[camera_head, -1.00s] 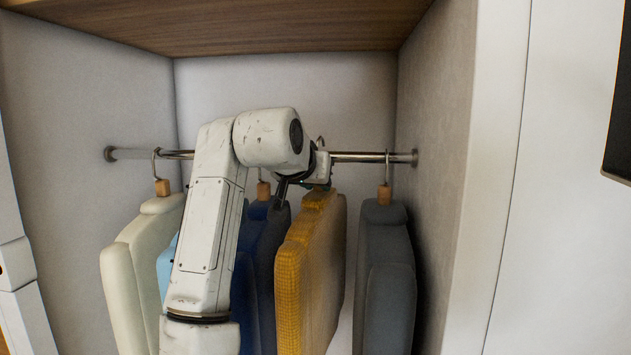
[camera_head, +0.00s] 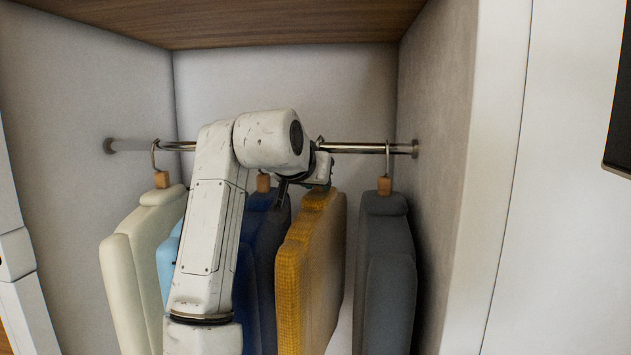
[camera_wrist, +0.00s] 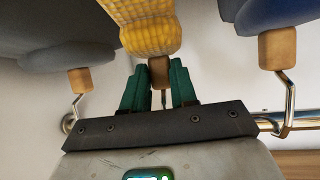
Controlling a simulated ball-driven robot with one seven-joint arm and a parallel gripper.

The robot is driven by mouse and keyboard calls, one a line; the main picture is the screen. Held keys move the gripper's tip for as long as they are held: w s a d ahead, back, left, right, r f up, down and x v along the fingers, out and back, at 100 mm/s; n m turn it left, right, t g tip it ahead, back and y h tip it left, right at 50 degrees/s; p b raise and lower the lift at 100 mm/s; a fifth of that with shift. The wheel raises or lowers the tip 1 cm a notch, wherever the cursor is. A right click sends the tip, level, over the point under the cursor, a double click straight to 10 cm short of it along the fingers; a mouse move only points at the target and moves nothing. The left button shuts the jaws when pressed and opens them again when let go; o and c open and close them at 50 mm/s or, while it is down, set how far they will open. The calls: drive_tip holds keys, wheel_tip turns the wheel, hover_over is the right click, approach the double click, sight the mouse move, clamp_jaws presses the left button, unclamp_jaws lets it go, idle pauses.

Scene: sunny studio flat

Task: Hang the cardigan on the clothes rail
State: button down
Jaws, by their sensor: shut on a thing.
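The mustard-yellow cardigan (camera_head: 308,265) hangs upright from a hanger, between dark blue clothing and a grey garment. My gripper (camera_wrist: 158,72) has green fingers on either side of the wooden hanger neck and is shut on it; the yellow knit (camera_wrist: 150,30) fills the top of the wrist view. In the head view my gripper (camera_head: 316,183) is just above the cardigan, partly hidden by my wrist. The clothes rail (camera_head: 362,148) runs behind my arm, and it shows at the right in the wrist view (camera_wrist: 300,121). A hook tip shows by the rail above my wrist; I cannot tell whether it rests on it.
A cream garment (camera_head: 130,270) hangs at left, light blue (camera_head: 168,262) and dark blue (camera_head: 262,250) ones beside my arm, and a grey one (camera_head: 385,270) at right. A narrow gap separates yellow from grey. A wooden shelf (camera_head: 240,25) is overhead; side walls enclose the rail.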

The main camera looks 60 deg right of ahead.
drive_tip(key=shift+f, duration=0.4)
idle(0.3)
drive_tip(key=c, duration=0.8)
unclamp_jaws()
drive_tip(key=b+v, duration=0.2)
drive_tip(key=v, duration=0.8)
drive_tip(key=shift+a, duration=0.4)
drive_tip(key=shift+a+r, duration=0.1)
drive_tip(key=shift+r, duration=0.05)
